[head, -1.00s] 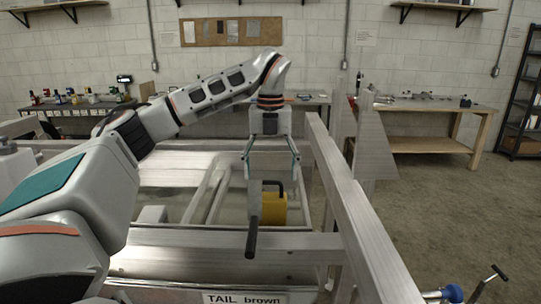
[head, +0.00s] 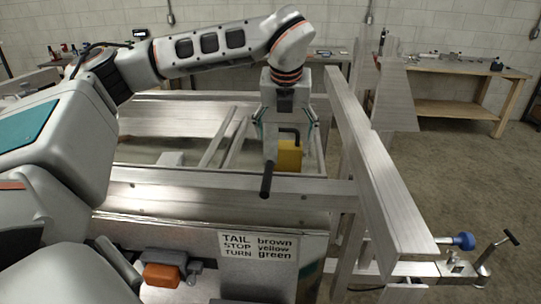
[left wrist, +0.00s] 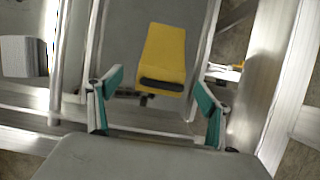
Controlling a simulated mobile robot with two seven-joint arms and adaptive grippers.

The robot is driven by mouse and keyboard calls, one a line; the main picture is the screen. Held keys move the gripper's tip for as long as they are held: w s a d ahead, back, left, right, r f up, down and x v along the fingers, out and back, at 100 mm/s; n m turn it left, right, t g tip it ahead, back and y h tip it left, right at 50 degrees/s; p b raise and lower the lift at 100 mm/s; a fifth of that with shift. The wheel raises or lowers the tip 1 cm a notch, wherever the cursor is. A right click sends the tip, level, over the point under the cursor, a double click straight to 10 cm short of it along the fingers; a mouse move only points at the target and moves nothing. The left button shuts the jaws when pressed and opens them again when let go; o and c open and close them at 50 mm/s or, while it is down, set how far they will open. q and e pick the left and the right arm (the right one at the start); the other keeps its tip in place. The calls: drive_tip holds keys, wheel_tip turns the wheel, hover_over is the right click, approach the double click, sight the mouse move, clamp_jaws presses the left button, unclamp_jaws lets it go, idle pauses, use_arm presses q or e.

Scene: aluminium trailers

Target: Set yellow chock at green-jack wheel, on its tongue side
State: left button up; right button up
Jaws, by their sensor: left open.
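The yellow chock (head: 290,156), with a black handle on top, sits inside the aluminium trailer frame in the head view. My left gripper (head: 286,132) is open above it, pointing down, with its teal-padded fingers spread to either side. In the left wrist view the chock (left wrist: 163,52) lies just ahead of the open fingers (left wrist: 157,92), its dark handle towards me. The fingers do not appear to touch it. No green jack or wheel can be made out. My right gripper is not in view.
A bar with a black grip (head: 266,180) stands just in front of the chock. The trailer's thick side rail (head: 375,170) runs close on the right. A blue-knobbed fitting (head: 463,241) is at lower right. A label (head: 258,246) lists wire colours. Open floor lies at right.

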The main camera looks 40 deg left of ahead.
sight(286, 142)
use_arm(q)
drive_tip(key=shift+w+f, duration=0.15)
drive_tip(key=shift+f, duration=0.3)
drive_tip(key=shift+x, duration=0.85)
drive_tip(key=shift+w+a+f+p, duration=0.2)
drive_tip(key=shift+w+f+p, duration=0.05)
drive_tip(key=shift+w+p, duration=0.15)
drive_tip(key=x, duration=0.2)
drive_tip(key=p+x, duration=0.1)
drive_tip(key=x, duration=0.1)
drive_tip(key=shift+w, duration=0.3)
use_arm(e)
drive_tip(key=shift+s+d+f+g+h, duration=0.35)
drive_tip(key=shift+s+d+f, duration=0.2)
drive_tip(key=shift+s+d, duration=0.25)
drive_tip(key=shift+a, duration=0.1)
use_arm(q)
drive_tip(key=c, duration=1.7)
drive_tip(key=shift+c, duration=0.7)
drive_tip(key=shift+r, duration=0.1)
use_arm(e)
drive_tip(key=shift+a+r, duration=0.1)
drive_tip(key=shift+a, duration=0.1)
